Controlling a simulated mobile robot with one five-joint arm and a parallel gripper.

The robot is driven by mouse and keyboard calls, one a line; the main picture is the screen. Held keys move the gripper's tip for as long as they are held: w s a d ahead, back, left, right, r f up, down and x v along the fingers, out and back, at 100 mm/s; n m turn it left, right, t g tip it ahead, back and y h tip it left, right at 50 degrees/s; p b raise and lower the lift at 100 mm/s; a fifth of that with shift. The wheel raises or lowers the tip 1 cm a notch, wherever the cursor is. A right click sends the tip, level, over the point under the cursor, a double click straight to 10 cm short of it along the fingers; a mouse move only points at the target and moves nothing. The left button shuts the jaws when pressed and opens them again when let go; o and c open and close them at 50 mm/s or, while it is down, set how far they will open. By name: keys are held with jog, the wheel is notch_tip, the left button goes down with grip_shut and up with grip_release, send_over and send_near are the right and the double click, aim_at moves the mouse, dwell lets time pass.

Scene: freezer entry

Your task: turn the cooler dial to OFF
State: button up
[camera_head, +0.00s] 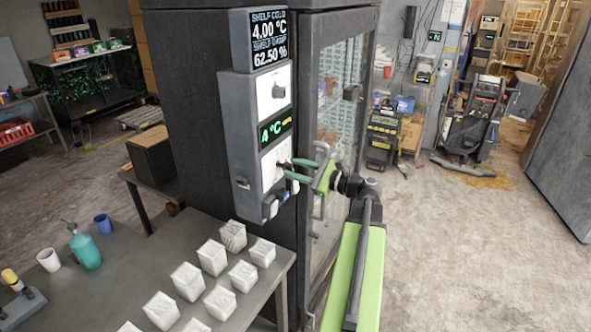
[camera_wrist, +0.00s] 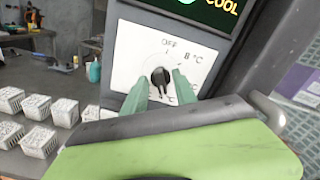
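The cooler dial is a black knob (camera_wrist: 160,77) on a white plate (camera_wrist: 135,58) marked OFF at the top and 8 °C at the upper right. The lower marks are partly hidden by my fingers. In the head view the dial's white plate (camera_head: 270,172) sits below the green 4 °C display (camera_head: 277,131). My gripper (camera_head: 290,169) is at this plate, with its green fingers pointing at the dial. In the wrist view the fingers of my gripper (camera_wrist: 160,80) are apart, one on each side of the knob, with small gaps showing. The knob's exact setting is unclear.
A second knob (camera_head: 279,91) sits higher on the same panel. A glass cooler door (camera_head: 341,110) with handles is right of the panel.

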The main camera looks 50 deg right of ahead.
jog(key=shift+c, duration=0.2)
grip_shut()
